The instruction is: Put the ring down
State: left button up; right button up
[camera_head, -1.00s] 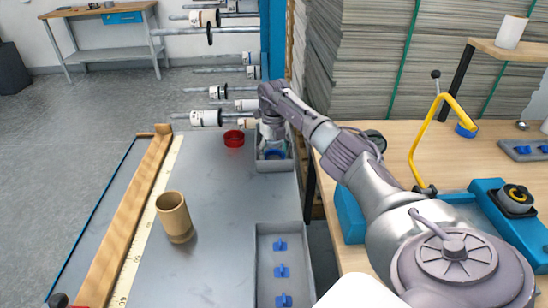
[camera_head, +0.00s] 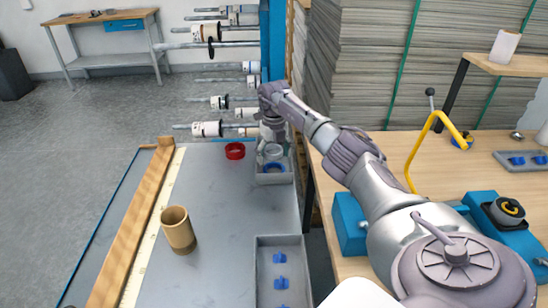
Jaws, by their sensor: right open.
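My right gripper (camera_head: 271,153) is open, just above the small grey tray (camera_head: 275,180) at the far right corner of the grey bench. A blue ring (camera_head: 275,168) lies in that tray beneath the fingertips. A pale round shape shows between the fingers and the blue ring; I cannot tell whether it is a ring or part of the gripper. A red ring (camera_head: 235,151) lies on the bench to the left of the tray. My left gripper is out of view.
A tan cardboard tube (camera_head: 178,230) stands on the bench. A long grey tray (camera_head: 262,278) holds several blue pieces. Rolls on rods (camera_head: 207,129) stick out behind the bench. A wooden table (camera_head: 400,160) stands right. The bench middle is clear.

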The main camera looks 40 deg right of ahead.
pick_arm(q)
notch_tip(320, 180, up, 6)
jog(key=p, duration=0.4)
jog(key=shift+p, duration=0.35)
pick_arm(e)
notch_tip(320, 180, up, 8)
jog(key=shift+f, duration=0.2)
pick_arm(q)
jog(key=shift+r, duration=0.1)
